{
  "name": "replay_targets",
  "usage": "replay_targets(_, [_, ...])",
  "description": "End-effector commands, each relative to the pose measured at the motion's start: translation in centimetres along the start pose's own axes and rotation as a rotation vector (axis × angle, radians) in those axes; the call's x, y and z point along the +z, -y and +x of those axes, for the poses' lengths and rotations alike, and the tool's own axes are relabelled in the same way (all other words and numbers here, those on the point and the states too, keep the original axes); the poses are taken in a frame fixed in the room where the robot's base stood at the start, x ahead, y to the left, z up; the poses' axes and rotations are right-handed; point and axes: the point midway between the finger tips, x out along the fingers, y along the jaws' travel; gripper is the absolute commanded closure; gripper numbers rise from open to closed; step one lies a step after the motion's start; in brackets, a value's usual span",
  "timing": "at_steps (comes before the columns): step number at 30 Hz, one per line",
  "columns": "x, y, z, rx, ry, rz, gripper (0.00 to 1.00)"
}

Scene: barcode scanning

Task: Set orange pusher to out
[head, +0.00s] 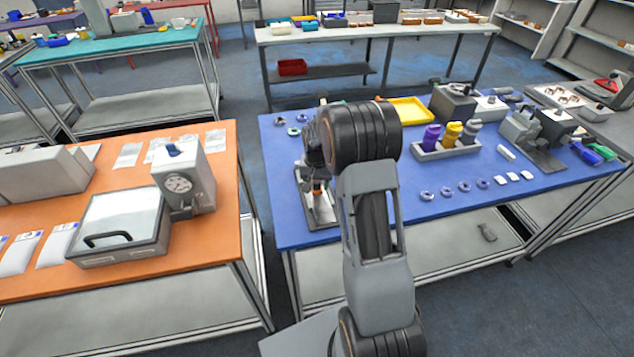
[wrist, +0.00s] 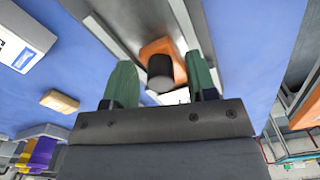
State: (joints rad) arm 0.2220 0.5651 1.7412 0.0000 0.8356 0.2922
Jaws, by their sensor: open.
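The orange pusher (wrist: 158,47) is an orange block with a black cylindrical knob (wrist: 160,72) on it. It sits in a grey metal fixture (wrist: 114,36) on the blue table. In the head view a small orange part (head: 316,189) shows at the fixture (head: 322,212) near the table's left edge, mostly hidden by my arm. My gripper (wrist: 160,62) has two green fingers, spread apart, with the pusher and knob showing between them. I see a gap on both sides of the knob. Whether the fingers reach down to knob height cannot be told.
The blue table (head: 400,225) also bears a yellow tray (head: 410,109), a rack with purple and yellow bottles (head: 447,152) and small rings in a row (head: 447,190). An orange table (head: 115,185) with a gauge device (head: 180,183) stands left, across a gap.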

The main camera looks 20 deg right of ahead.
Motion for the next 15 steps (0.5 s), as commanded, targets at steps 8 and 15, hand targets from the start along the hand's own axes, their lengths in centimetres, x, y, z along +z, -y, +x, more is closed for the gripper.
replay_targets(8, [0.01,0.02,0.12,0.0,0.0,0.0,0.48])
replay_targets(15, [0.0,0.02,0.09,0.0,0.0,0.0,0.69])
